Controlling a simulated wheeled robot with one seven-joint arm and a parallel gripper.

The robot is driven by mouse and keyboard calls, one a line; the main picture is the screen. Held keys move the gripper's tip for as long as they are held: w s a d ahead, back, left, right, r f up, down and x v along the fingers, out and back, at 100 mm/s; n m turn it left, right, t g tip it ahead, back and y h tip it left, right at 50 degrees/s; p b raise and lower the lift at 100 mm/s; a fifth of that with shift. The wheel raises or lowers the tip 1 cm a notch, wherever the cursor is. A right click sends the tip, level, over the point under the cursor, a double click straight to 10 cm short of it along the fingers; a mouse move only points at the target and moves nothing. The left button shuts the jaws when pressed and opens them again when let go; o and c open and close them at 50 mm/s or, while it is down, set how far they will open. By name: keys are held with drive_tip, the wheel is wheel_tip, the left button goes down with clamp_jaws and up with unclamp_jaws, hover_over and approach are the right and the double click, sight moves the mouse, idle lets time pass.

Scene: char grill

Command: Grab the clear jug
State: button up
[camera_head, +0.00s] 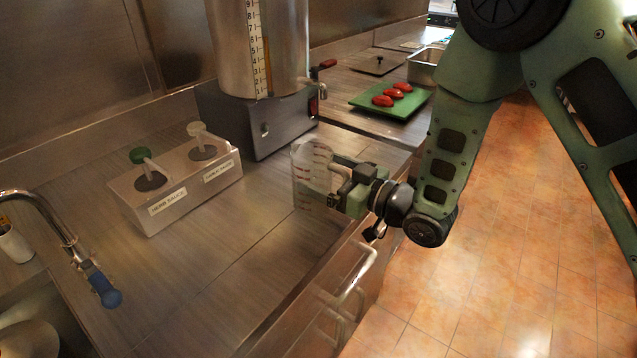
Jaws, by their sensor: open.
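The clear jug (307,182) stands upright on the counter close to its front edge, below the large metal dispenser. It is see-through with reddish measuring marks. My gripper (338,184) is open at the jug's right side, its fingers reaching in from the right. The fingers overlap the jug in this view. I cannot tell whether they touch it or stand on both sides of it. The right part of the jug is partly hidden by the gripper.
A metal dispenser (262,120) stands behind the jug. A sauce pump box (178,183) sits to the left. A green board (392,99) with red items lies at the back right. A drawer handle (362,272) juts below the counter edge.

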drive_tip(key=c, duration=1.1)
drive_tip(key=shift+r, duration=0.1)
